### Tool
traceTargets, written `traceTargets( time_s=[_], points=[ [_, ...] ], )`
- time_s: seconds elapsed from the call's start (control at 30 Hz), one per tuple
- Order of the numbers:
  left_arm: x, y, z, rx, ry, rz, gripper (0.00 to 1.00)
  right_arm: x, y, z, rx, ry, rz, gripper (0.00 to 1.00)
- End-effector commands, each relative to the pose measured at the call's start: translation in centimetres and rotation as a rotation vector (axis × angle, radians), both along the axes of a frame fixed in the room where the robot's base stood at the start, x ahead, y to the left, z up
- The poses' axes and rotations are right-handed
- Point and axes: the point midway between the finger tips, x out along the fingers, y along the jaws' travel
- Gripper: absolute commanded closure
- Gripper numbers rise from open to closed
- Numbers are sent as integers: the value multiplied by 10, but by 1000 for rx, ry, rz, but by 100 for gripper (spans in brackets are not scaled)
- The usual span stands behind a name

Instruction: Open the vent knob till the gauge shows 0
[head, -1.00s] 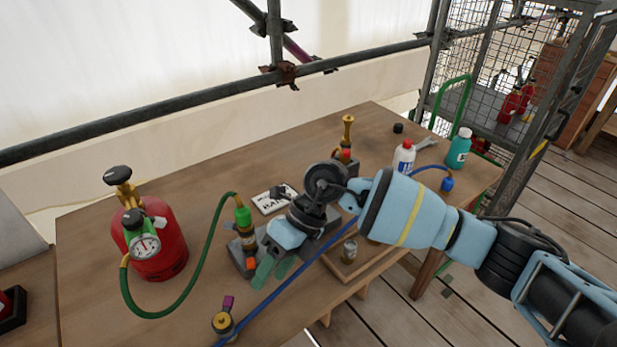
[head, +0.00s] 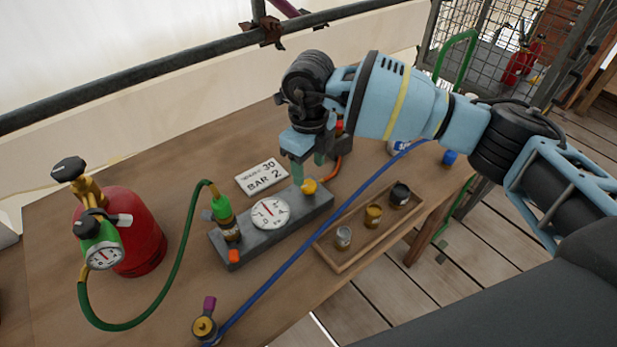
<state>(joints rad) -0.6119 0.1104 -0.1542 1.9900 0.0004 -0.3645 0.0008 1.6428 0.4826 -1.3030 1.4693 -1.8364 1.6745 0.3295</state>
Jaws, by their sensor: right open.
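A grey block (head: 285,228) on the bench carries a white round gauge (head: 270,212). The gauge's red needle points up and left of its middle; the exact reading is too small to tell. A yellow knob (head: 309,186), which looks like the vent knob, sits at the block's right end. My right gripper (head: 308,173) is open, its green fingers pointing down at the knob. One fingertip overlaps the knob's left edge in the picture; I cannot tell whether they touch. My left gripper is not in view.
A red cylinder (head: 135,232) with its own gauge stands at left, joined by a green hose (head: 172,272) to the block. A sign (head: 262,178) lies behind the block. A blue hose (head: 300,245) runs in front, beside a wooden tray (head: 345,262) with several small pots.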

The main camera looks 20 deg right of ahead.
Motion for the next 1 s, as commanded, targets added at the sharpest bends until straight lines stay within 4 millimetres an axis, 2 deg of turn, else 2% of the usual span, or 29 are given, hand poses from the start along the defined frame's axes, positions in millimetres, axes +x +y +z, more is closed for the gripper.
traceTargets(
  time_s=[0.1, 0.3, 0.7, 1.0],
  points=[
    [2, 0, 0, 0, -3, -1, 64, -1, 0, -20, 0, 2, -1, 47],
    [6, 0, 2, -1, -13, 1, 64, 0, 0, -41, 2, 1, 0, 47],
    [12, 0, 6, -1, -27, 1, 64, 0, 1, -47, 2, -1, 1, 48],
    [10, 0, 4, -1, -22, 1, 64, 0, 1, -47, 2, -1, 1, 87]
  ],
)
